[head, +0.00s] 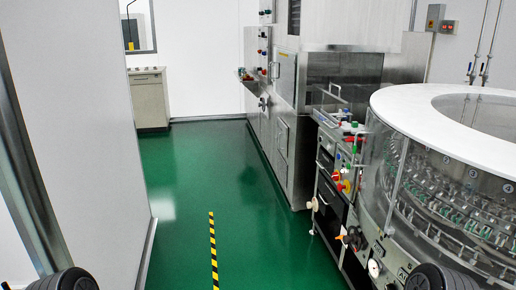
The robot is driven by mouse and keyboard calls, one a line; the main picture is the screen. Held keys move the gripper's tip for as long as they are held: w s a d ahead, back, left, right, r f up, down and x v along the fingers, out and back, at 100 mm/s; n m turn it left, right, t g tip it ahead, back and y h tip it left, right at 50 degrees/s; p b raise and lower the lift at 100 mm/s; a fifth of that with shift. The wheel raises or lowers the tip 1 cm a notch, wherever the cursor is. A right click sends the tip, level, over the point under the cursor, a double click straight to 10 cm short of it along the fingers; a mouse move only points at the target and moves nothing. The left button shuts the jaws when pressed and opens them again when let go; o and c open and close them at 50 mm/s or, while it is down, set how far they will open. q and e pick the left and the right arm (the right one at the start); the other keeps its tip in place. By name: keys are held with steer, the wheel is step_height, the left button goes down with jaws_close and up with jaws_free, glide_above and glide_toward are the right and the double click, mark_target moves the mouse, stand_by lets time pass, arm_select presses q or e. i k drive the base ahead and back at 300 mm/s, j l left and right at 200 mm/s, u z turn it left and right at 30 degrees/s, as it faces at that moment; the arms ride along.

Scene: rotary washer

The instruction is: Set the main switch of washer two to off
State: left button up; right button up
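A round rotary washer (470,140) with a white rim and clear side wall stands at the right. Small glass items and numbered marks show inside it. A steel control stand (327,190) adjoins its left side, with coloured knobs and buttons. A red and yellow knob (344,186) on it looks like a main switch; its setting is too small to read. Farther back, a tall steel machine (285,90) has another column of coloured buttons (263,45). I cannot tell which machine is washer two. Neither gripper shows; only black ribbed parts of my arms appear at the bottom corners.
A green floor (215,185) runs clear between the white wall (75,110) at left and the machines. A yellow and black stripe (213,250) marks the floor. A cabinet (149,98) stands at the back. Knobs and handwheels (312,204) protrude from the stand's left side.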

mark_target(334, 176)
steer(key=i+z, duration=0.1)
steer(key=i, duration=0.35)
steer(key=i+j+z, duration=0.1)
steer(key=i, duration=0.3)
steer(key=i+j+z, duration=0.1)
steer(key=i, duration=0.35)
steer(key=i+j+z, duration=0.1)
steer(key=i+j, duration=0.15)
steer(key=i, duration=0.2)
steer(key=i+j+z, duration=0.2)
steer(key=i+z, duration=0.2)
steer(key=i+j+z, duration=0.25)
steer(key=z, duration=0.15)
steer(key=i+j+z, duration=0.5)
steer(key=j+z, duration=0.25)
steer(key=j, duration=0.1)
